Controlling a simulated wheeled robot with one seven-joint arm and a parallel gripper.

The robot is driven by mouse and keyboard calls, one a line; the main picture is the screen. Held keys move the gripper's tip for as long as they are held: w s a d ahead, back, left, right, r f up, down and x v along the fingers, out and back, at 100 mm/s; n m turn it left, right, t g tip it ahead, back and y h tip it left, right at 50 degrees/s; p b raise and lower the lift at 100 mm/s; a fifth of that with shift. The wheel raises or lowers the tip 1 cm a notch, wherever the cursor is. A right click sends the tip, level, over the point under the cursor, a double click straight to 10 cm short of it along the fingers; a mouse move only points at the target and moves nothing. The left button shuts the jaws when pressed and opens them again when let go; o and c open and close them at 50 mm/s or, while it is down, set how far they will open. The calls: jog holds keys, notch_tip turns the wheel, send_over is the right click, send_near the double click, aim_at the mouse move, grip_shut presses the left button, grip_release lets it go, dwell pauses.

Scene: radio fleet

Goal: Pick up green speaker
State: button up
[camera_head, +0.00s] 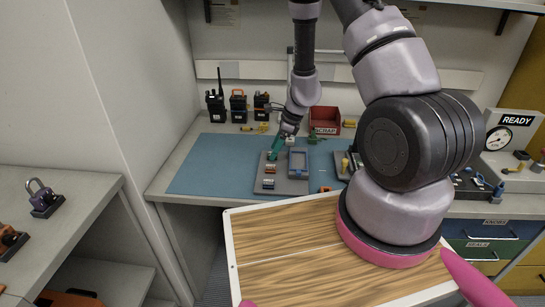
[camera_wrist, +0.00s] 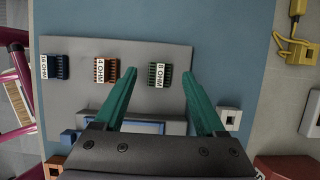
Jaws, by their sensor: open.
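A small green block labelled 8 OHM (camera_wrist: 160,77), which looks like the green speaker, sits on a grey board (camera_wrist: 150,110). In the wrist view it appears between my gripper's (camera_wrist: 158,73) two teal fingertips, near their ends. The fingers are open with nothing held; I cannot tell how far above the block they are. An orange block labelled 4 OHM (camera_wrist: 106,71) and a blue block labelled 16 OHM (camera_wrist: 56,67) stand in a row to its left. In the head view my gripper (camera_head: 276,148) is over the far end of the board (camera_head: 282,187), largely covering the green block.
A blue mat (camera_head: 212,168) lies under the board, with clear space at left. A blue-screened device (camera_head: 298,163) stands on the board beside the blocks. Black radios (camera_head: 238,106) and a red scrap bin (camera_head: 325,119) stand at the back. A gauge (camera_head: 497,138) is at right.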

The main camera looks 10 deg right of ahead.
jog(key=shift+a+f, duration=0.2)
jog(key=shift+f, duration=0.35)
grip_shut()
jog(key=shift+r, duration=0.1)
notch_tip(320, 180, up, 10)
jog(key=shift+w+r, duration=0.1)
dwell(0.4)
jog(key=shift+r, duration=1.85)
